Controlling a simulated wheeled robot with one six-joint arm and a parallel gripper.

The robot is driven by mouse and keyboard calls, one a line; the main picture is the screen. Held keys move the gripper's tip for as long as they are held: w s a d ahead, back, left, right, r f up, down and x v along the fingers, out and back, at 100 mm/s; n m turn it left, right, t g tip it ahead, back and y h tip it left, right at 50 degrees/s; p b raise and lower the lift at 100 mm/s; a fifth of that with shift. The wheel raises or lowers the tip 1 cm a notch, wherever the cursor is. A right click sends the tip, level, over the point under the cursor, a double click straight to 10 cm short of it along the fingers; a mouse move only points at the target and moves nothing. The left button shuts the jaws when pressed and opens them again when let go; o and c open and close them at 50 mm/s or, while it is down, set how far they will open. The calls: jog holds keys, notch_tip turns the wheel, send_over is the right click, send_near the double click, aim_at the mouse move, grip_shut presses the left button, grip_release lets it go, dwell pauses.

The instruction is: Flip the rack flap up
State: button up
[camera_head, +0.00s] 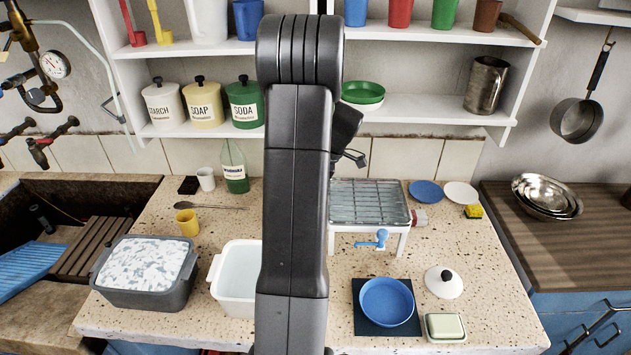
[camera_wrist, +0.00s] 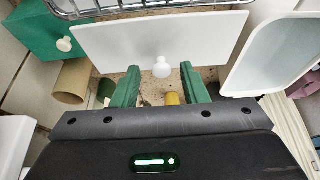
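The rack is a wire grid (camera_head: 370,203) on a white stand, right of my arm in the head view. Its wire edge (camera_wrist: 150,5) crosses the top of the wrist view. Below that edge is a white flat panel, the flap (camera_wrist: 205,35), with a round white knob (camera_wrist: 161,68). My gripper (camera_wrist: 160,78) has two green fingers set well apart, open and empty. The knob shows in line with the gap between the fingertips; I cannot tell how far ahead it is. In the head view my arm hides the gripper and the flap.
A white basin (camera_head: 236,299) stands left of the arm, beside a grey tub (camera_head: 145,283). A blue tap (camera_head: 372,240), a blue bowl (camera_head: 387,301) and a white lid (camera_head: 443,284) are near the rack. A cardboard tube (camera_wrist: 71,82) lies left in the wrist view.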

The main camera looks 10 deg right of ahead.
jog(key=b+v, duration=0.1)
jog(key=v, duration=1.3)
jog(key=shift+d+b, duration=0.2)
jog(key=shift+b, duration=0.2)
jog(key=shift+f, duration=0.1)
jog(key=p+x, duration=0.2)
jog(key=x, duration=1.2)
jog(key=shift+a, duration=0.2)
